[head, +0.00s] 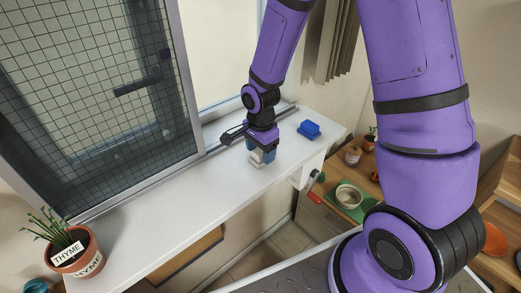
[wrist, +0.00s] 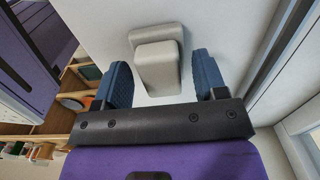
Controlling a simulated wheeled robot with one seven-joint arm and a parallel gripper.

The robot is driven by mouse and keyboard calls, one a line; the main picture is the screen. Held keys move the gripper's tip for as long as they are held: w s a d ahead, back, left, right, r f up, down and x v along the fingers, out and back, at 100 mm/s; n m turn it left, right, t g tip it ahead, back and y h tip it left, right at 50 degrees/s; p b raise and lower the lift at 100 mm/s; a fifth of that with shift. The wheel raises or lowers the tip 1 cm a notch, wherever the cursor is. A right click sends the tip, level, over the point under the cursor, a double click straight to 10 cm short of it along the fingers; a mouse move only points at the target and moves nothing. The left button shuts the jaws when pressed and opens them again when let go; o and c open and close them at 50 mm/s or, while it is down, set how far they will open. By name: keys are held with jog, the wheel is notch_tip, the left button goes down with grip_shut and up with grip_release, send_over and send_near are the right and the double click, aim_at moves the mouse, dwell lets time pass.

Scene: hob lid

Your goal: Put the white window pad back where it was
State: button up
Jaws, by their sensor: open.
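The white window pad (head: 256,160) is a small off-white block with a raised knob. It sits on the white window sill, directly under my gripper (head: 263,151) in the head view. In the wrist view the pad (wrist: 158,68) lies between the two blue fingers of my gripper (wrist: 162,72). The fingers are open, with a gap on each side of the knob. Part of the pad is hidden by the gripper in the head view.
A blue pad (head: 309,129) sits on the sill (head: 190,205) to the right. A potted thyme plant (head: 77,256) stands at the sill's left end. The window sash with its mesh screen (head: 95,95) rises behind. The sill between plant and gripper is clear.

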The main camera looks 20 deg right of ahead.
jog(key=s+d+r+n+t, duration=0.1)
jog(key=s+d+r+n, duration=0.2)
jog(key=r, duration=0.9)
jog(key=s+d+r+n+t, duration=0.1)
jog(key=s+r+n, duration=0.25)
jog(key=r, duration=0.85)
jog(key=s+d+r+n+t, duration=0.1)
jog(key=s+r+n, duration=0.3)
jog(key=s, duration=0.3)
jog(key=s+d+r+n+t, duration=0.2)
jog(key=s+r+n, duration=0.2)
jog(key=s, duration=0.3)
jog(key=shift+s+d+r, duration=0.15)
jog(key=shift+s+r, duration=0.05)
jog(key=shift+s, duration=0.05)
